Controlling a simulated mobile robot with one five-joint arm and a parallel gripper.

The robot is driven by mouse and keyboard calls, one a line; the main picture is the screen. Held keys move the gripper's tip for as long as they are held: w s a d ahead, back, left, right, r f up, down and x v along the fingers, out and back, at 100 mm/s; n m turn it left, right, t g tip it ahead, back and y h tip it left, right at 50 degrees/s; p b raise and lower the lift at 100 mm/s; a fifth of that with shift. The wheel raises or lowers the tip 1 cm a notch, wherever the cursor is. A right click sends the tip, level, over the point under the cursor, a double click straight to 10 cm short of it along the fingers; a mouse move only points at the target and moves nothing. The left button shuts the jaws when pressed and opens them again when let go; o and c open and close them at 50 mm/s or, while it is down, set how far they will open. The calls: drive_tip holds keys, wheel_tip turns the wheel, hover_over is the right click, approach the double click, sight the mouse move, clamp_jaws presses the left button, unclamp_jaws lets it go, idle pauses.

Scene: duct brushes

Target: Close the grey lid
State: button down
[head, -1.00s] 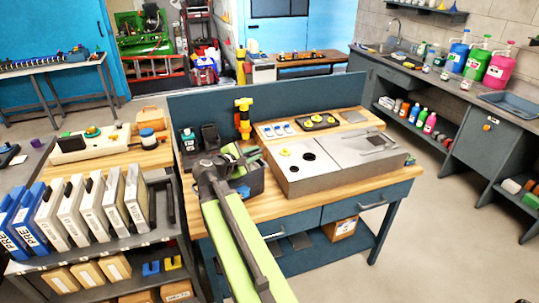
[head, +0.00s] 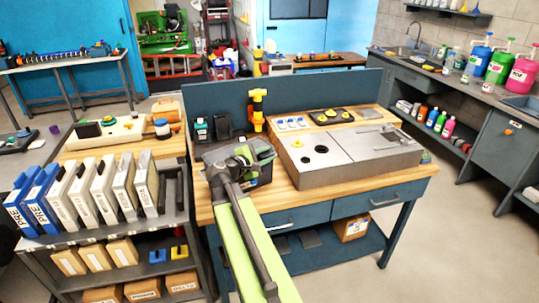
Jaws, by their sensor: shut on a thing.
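The grey lid (head: 215,154) belongs to a dark grey bin (head: 262,178) on the left part of the wooden workbench. My gripper (head: 244,153) is at the top of this bin, in front of the lid, with its green fingers shut on what looks like the lid's edge. The lid looks nearly flat over the bin's top. My gripper and arm hide part of the lid and bin, so I cannot tell whether the lid touches the rim all round.
A metal box (head: 350,158) with round holes stands right of the bin. A shelf cart with binders (head: 95,190) stands at the left. Floor on the right is clear.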

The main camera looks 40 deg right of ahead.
drive_tip(key=shift+s+d, duration=0.1)
drive_tip(key=c, duration=1.5)
unclamp_jaws()
drive_tip(key=shift+d+f, duration=0.15)
